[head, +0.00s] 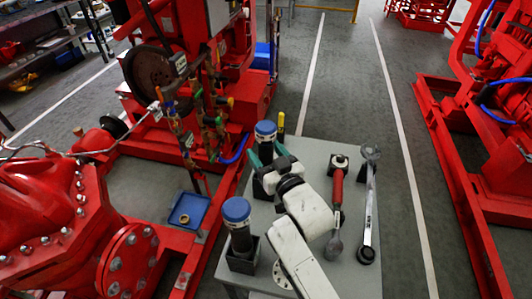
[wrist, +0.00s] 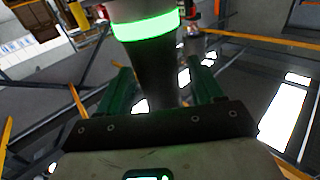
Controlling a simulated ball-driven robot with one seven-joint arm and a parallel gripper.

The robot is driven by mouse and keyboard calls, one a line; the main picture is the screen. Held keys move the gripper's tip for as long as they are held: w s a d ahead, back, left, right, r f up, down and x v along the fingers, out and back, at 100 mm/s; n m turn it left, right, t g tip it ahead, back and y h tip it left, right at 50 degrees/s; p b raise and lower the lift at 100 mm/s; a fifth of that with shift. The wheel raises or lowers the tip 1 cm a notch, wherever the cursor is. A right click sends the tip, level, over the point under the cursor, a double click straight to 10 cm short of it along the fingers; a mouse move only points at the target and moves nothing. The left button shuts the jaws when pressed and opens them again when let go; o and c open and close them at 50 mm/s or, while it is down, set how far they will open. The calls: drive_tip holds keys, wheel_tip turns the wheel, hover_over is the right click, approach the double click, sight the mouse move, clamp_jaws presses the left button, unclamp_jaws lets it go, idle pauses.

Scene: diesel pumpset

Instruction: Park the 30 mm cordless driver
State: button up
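Two dark upright cylinders with blue round tops show in the head view on the grey table. The far one (head: 265,130) is at my gripper; the near one (head: 237,212) stands in a dark square holder (head: 242,262). I cannot read which is the 30 mm driver. My gripper (head: 267,156) has its green fingers on either side of the far cylinder. In the wrist view a dark cylinder with a glowing green ring (wrist: 147,27) stands between the fingers (wrist: 160,85). Slim bright gaps show beside it, so the fingers look open. The far cylinder's base is hidden.
On the grey table (head: 335,285) a red-handled tool (head: 338,175) and a long ratchet-like tool (head: 370,200) lie to the right of my arm. A yellow-topped tool (head: 281,124) stands behind. Red pump machinery (head: 60,215) is at left; a blue tray (head: 188,210) sits beside it.

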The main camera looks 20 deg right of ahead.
drive_tip(key=shift+o, duration=0.7)
drive_tip(key=shift+s+f, duration=0.1)
drive_tip(key=shift+f, duration=0.1)
drive_tip(key=s+d, duration=0.1)
drive_tip(key=s, duration=0.9)
drive_tip(key=shift+s+b, duration=0.3)
drive_tip(key=shift+r, duration=0.1)
